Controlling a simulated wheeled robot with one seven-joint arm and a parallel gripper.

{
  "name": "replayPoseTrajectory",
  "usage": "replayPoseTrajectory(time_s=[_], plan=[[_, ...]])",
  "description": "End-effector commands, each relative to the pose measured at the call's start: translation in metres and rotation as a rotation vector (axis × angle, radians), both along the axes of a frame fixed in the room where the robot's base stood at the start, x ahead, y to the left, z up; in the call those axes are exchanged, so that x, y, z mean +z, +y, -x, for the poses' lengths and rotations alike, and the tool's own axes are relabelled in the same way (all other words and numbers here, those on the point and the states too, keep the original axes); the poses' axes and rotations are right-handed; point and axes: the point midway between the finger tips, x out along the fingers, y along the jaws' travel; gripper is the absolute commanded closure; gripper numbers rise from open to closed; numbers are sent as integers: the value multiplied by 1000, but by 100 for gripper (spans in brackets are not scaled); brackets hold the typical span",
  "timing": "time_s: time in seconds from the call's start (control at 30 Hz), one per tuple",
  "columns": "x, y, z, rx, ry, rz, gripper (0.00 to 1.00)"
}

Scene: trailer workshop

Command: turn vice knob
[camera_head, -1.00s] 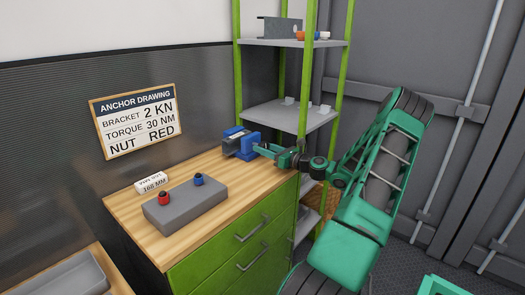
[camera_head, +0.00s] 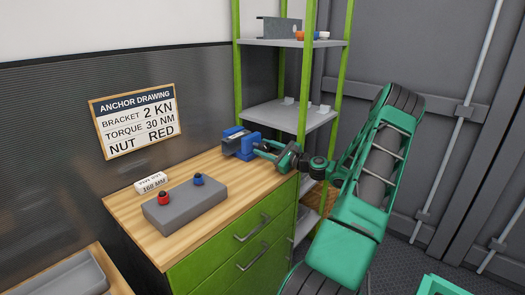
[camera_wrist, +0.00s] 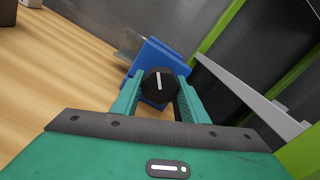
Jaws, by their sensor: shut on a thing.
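The blue vice (camera_head: 241,143) stands on the back right of the wooden bench top, near the shelf rack. In the wrist view the vice (camera_wrist: 164,59) is straight ahead, and its round black knob (camera_wrist: 152,88) with a white mark faces me. The mark stands close to upright in that view. My green gripper (camera_head: 264,149) reaches the vice from the right. In the wrist view its two fingers (camera_wrist: 157,97) lie on either side of the knob and are shut on it. The knob is hidden by my gripper in the head view.
A grey block (camera_head: 186,207) with a red and a blue knobbed piece sits on the bench (camera_head: 125,206), beside a white label block (camera_head: 151,182). A green-posted shelf rack (camera_head: 290,117) stands close behind the vice. The bench between the block and vice is clear.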

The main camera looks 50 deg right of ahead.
Motion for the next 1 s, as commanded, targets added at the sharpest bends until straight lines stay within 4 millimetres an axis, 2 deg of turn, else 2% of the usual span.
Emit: replayPoseTrajectory(time_s=[0.4, 0.43, 0.5, 0.83, 1.0], plan=[[2, 1, -2, 3, -5, 12, 82], [2, 1, -2, 3, -5, 12, 58], [2, 1, -2, 3, -5, 11, 41], [1, 0, 1, 1, -3, 9, 41], [1, -1, 18, 0, -2, 9, 41]])
